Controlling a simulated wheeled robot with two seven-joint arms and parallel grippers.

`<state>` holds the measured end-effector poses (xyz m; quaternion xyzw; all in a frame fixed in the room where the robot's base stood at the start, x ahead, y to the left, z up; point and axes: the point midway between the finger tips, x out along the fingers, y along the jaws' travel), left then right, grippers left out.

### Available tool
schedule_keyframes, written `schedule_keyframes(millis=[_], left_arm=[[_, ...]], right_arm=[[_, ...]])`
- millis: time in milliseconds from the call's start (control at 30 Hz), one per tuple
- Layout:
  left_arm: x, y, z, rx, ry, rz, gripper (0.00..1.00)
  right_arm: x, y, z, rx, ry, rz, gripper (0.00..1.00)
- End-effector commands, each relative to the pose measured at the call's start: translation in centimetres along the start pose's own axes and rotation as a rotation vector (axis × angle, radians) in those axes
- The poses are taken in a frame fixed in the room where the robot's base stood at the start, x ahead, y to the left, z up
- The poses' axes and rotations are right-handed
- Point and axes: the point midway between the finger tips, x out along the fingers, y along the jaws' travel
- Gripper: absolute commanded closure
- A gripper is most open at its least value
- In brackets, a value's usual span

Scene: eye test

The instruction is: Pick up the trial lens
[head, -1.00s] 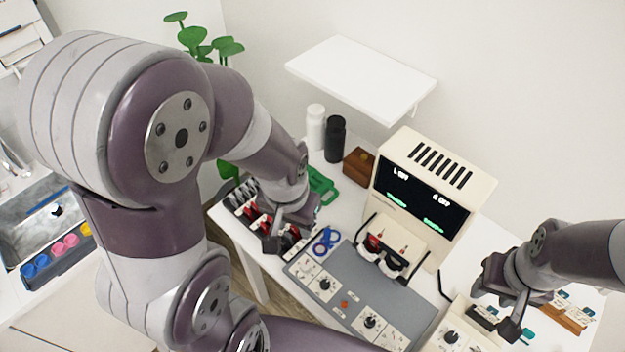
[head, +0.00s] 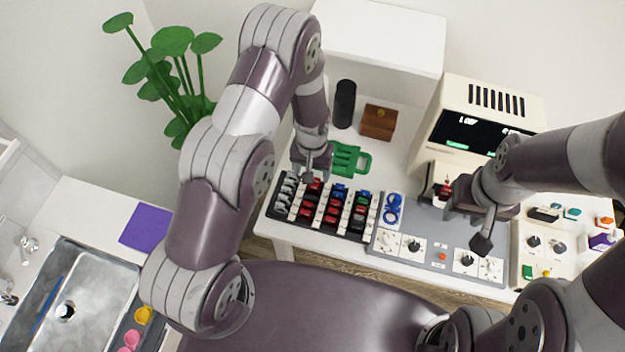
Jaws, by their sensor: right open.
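The lens rack (head: 345,232) is a black tray near the table's front edge. It holds rows of small lenses with silver, red, green and blue tabs. I cannot tell which is the task's trial lens. My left gripper (head: 310,177) is over the rack's back left part, and its jaw gap is too small to read. A dark stand with a red-tabbed piece (head: 443,190) is in front of the cream display unit, partly hidden by my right gripper. My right gripper (head: 464,224) is open, with no held thing visible, above the grey panel.
The cream display unit (head: 465,110) stands behind my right gripper. A blue double-ring item (head: 393,208) and a green tray (head: 347,158) lie by the rack. A black cylinder (head: 344,103) and brown box (head: 378,122) stand behind. A control panel (head: 545,240) is at right.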

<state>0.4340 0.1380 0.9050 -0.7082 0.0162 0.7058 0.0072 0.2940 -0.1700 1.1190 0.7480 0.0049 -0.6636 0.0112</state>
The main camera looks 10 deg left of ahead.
Motion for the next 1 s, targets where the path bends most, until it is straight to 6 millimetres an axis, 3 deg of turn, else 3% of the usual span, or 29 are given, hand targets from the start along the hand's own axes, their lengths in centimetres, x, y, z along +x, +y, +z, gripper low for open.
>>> schedule_keyframes(millis=[100, 233, 467, 500, 667, 700, 1000], left_arm=[[1.7, 0.3, 0.3, 0.002, -0.006, -0.001, 0.30], [4.0, 0.3, 0.3, 0.001, -0.003, 0.000, 0.30], [4.6, 0.3, 0.2, 0.001, -0.002, 0.000, 0.30], [4.6, 0.3, 0.2, 0.001, -0.002, 0.000, 0.33], [4.6, 0.3, 0.2, 0.001, -0.002, 0.000, 0.85], [4.5, 0.3, 0.2, 0.001, -0.002, 0.000, 0.89], [4.5, 0.3, 0.2, 0.001, -0.001, 0.000, 0.89]], right_arm=[[-1.6, 0.0, -0.2, 0.000, 0.000, 0.000, 0.57], [-1.9, 0.0, -0.2, 0.001, 0.001, 0.000, 0.57], [-1.8, 0.0, -0.2, 0.000, 0.000, 0.000, 0.57], [-1.8, 0.0, -0.2, 0.000, 0.000, 0.000, 0.57], [-1.8, 0.0, -0.2, 0.000, 0.000, 0.000, 0.57], [-1.8, 0.0, -0.2, 0.000, 0.000, 0.000, 0.57], [-1.8, 0.0, -0.2, 0.000, 0.000, 0.000, 0.57]])
